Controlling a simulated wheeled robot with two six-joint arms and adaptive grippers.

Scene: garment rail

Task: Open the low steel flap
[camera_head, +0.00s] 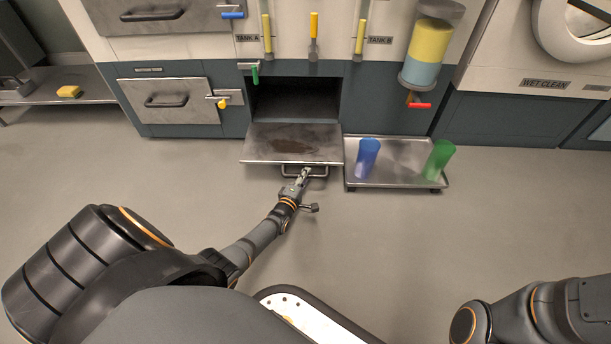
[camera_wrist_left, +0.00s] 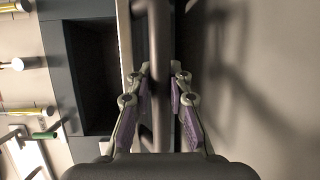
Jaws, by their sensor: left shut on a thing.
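The low steel flap (camera_head: 293,143) is folded down and lies about level in front of a dark open compartment (camera_head: 296,100) in the machine's base. Its bar handle (camera_head: 317,172) is at the front edge. My left gripper (camera_head: 304,175) is shut on this handle. In the left wrist view the handle bar (camera_wrist_left: 160,75) runs between the two fingers (camera_wrist_left: 160,105), and the edge of the flap (camera_wrist_left: 125,45) is beside it. My right gripper is not in view; only part of my right arm shows at the lower right.
A low steel tray (camera_head: 405,178) stands just right of the flap, with a blue cup (camera_head: 367,158) and a green cup (camera_head: 438,160) on it. A closed drawer (camera_head: 170,101) is left of the compartment. A yellow sponge (camera_head: 69,91) lies on a side shelf. The floor in front is clear.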

